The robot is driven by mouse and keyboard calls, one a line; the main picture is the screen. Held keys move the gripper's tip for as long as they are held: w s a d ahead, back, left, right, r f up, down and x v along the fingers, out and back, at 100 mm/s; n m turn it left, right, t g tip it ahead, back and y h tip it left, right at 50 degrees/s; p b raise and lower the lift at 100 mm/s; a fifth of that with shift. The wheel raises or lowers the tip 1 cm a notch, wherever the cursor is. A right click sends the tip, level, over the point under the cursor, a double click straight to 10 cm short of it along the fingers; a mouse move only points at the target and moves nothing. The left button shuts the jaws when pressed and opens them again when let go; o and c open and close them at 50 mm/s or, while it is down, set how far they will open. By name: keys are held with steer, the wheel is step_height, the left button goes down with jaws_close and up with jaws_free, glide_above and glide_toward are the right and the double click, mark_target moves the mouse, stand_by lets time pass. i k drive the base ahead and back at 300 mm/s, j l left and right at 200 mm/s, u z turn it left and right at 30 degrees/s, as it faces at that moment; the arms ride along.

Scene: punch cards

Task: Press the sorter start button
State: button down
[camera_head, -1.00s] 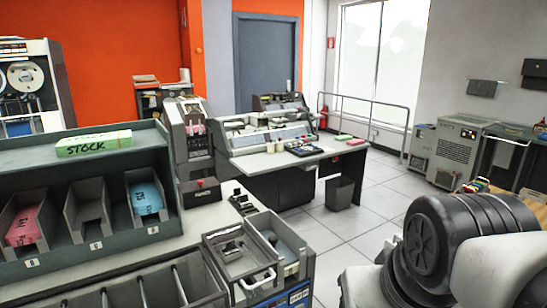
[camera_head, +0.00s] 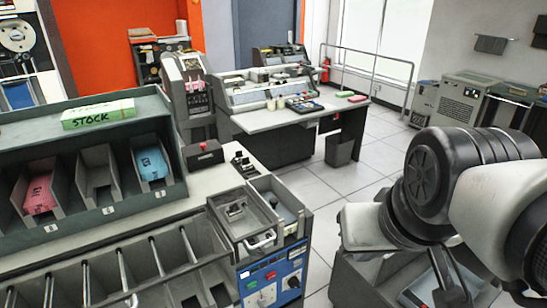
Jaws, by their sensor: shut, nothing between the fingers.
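The sorter (camera_head: 195,235) is the grey machine with a row of slanted pockets along the front left. At its right end is a blue control panel (camera_head: 268,292) that faces the front right. The panel carries a small green button (camera_head: 251,284), a small red button (camera_head: 270,275) and dark and pale knobs. The labels are too small to read, so I cannot tell which is the start button. My arm shows at the right, apart from the panel. My gripper is not clearly visible.
A card tray with a handle (camera_head: 262,243) sits on top of the sorter end. A small dark box with a red button (camera_head: 203,147) stands behind. A stock rack (camera_head: 70,185) stands at the left. Tiled floor (camera_head: 330,190) is open between the sorter and my arm.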

mark_target(253, 284)
steer(key=u, duration=0.7)
steer(key=i+j+z, duration=0.1)
steer(key=j+z, duration=0.25)
steer(key=i+l+u, duration=0.2)
steer(key=k+j+z, duration=0.7)
steer(key=k+j, duration=0.05)
steer(key=k, duration=0.05)
